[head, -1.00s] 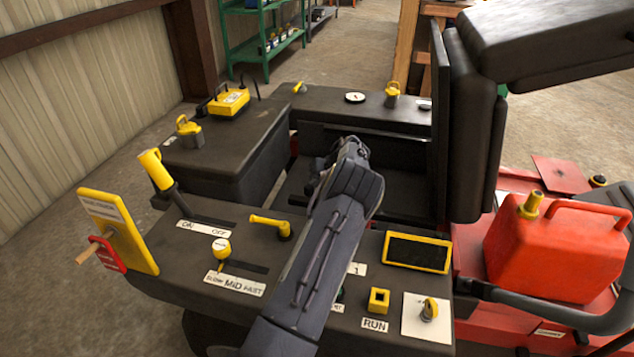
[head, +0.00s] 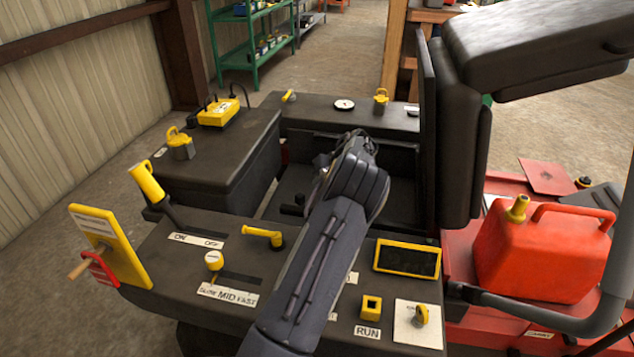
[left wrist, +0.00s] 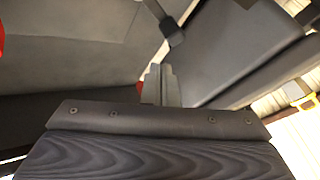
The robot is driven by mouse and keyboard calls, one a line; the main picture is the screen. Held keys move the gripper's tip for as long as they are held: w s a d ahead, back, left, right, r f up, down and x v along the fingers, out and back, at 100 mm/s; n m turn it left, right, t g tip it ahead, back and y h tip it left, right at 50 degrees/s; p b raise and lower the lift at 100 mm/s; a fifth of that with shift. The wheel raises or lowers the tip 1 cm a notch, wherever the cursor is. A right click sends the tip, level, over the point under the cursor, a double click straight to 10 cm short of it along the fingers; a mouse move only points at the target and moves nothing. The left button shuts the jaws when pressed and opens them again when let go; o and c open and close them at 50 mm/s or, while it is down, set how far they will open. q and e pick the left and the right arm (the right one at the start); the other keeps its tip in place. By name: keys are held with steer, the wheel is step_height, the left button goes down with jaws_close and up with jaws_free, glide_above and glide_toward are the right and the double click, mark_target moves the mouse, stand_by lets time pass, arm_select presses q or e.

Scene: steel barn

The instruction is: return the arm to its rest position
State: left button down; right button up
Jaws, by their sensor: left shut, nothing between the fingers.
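My left arm (head: 318,255) comes in from the bottom middle in the head view and reaches over the black control console. Its wrist is above the seat well of the machine. My left gripper is mostly hidden behind the wrist in that view. In the left wrist view the gripper (left wrist: 161,84) shows its fingers together, shut and empty, with dark panels beyond them. My right gripper is not in view.
The console (head: 160,262) carries a yellow lever (head: 147,182), a yellow-framed screen (head: 407,259) and several knobs. A black seat back (head: 465,140) stands close right of my wrist. A red fuel can (head: 545,250) sits at right. Open floor lies beyond the machine.

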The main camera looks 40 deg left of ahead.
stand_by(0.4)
arm_select(q)
steer(key=s+d+r+h, duration=0.1)
steer(key=s, duration=0.1)
steer(key=s+d+r+h, duration=0.1)
steer(key=s+r, duration=0.1)
steer(key=s, duration=0.1)
steer(key=s+d+r+t+h, duration=0.1)
steer(key=s+h, duration=0.1)
steer(key=shift+s+d+r, duration=0.15)
steer(key=shift+s+d, duration=0.15)
steer(key=shift+s, duration=0.1)
steer(key=s+d+r+m+t+h, duration=0.2)
steer(key=s+d+r+h, duration=0.15)
steer(key=s+d, duration=0.35)
steer(key=s+d+r+m+t+h, duration=0.1)
steer(key=s+d+r+h, duration=0.1)
steer(key=s+d+r, duration=0.45)
steer(key=s+d+f+m+t+h, duration=0.25)
steer(key=s+d+m, duration=0.25)
steer(key=s+d, duration=1)
step_height(320, 180, up, 21)
steer(key=d+p, duration=0.1)
steer(key=p, duration=2.1)
steer(key=shift+w+r+y, duration=0.2)
steer(key=shift+w+y, duration=0.2)
steer(key=shift+w, duration=0.05)
steer(key=shift+w, duration=0.1)
